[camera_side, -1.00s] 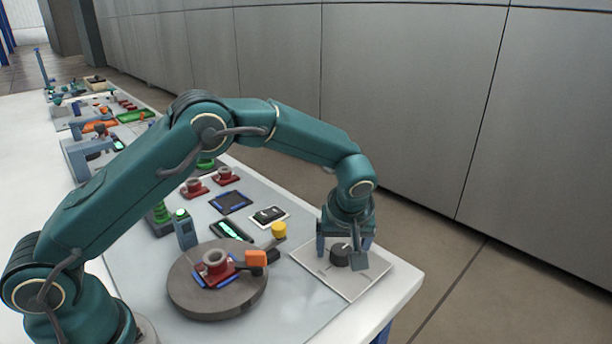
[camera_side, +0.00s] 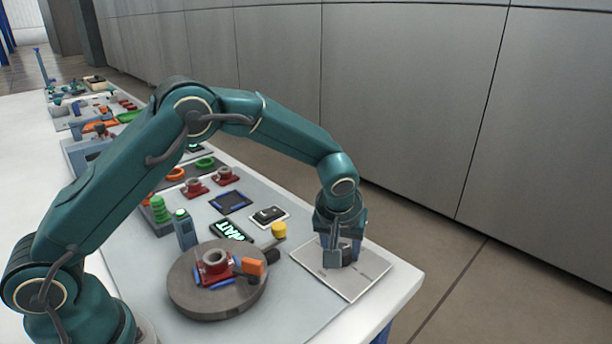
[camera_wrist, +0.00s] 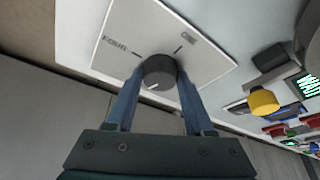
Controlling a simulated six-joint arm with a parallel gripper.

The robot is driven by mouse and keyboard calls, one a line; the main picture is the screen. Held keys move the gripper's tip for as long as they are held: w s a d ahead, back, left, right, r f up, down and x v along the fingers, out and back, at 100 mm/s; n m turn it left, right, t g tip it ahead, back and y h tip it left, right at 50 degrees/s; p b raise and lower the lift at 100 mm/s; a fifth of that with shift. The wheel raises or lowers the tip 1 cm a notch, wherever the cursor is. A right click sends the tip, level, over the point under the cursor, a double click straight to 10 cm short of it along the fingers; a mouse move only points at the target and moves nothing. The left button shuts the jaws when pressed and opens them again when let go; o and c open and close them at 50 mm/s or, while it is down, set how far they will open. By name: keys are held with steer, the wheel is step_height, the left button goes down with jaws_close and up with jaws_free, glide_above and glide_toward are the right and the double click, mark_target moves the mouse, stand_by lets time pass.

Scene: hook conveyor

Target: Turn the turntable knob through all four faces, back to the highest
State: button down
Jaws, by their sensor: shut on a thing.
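The dark round knob (camera_wrist: 159,72) sits on a white plate (camera_wrist: 92,22) marked "FOUR" and "ONE". A white pointer line on the knob points down toward my gripper in the wrist view. My gripper (camera_wrist: 158,82) is shut on the knob, one finger on each side. In the side view my gripper (camera_side: 341,254) stands over the plate (camera_side: 365,281), and its fingers mostly hide the knob. The grey turntable (camera_side: 225,307) carries a red part (camera_side: 215,271) with a grey ring on top.
An orange block (camera_side: 253,266) on a dark arm stands at the turntable's right edge, near a yellow button (camera_side: 279,230). A dark display (camera_side: 230,230) reads "WAIT". A grey-blue box with a green top (camera_side: 184,229) stands behind the turntable. The table edge is close on the right.

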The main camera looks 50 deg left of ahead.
steer(key=m, duration=0.1)
steer(key=m+h, duration=0.1)
steer(key=m, duration=0.1)
steer(key=shift+s+a+m, duration=0.1)
steer(key=shift+a+m, duration=0.05)
steer(key=shift+m, duration=0.15)
steer(key=m+h, duration=0.1)
steer(key=m, duration=0.3)
steer(key=shift+a+h, duration=0.1)
steer(key=shift+h, duration=0.3)
steer(key=m+h, duration=0.1)
steer(key=m, duration=0.3)
steer(key=shift+a, duration=0.1)
steer(key=shift+m+g+h, duration=0.4)
steer(key=shift+m+h, duration=0.3)
steer(key=shift+m, duration=0.9)
steer(key=shift+c, duration=1.4)
jaws_free()
steer(key=shift+v, duration=2.5)
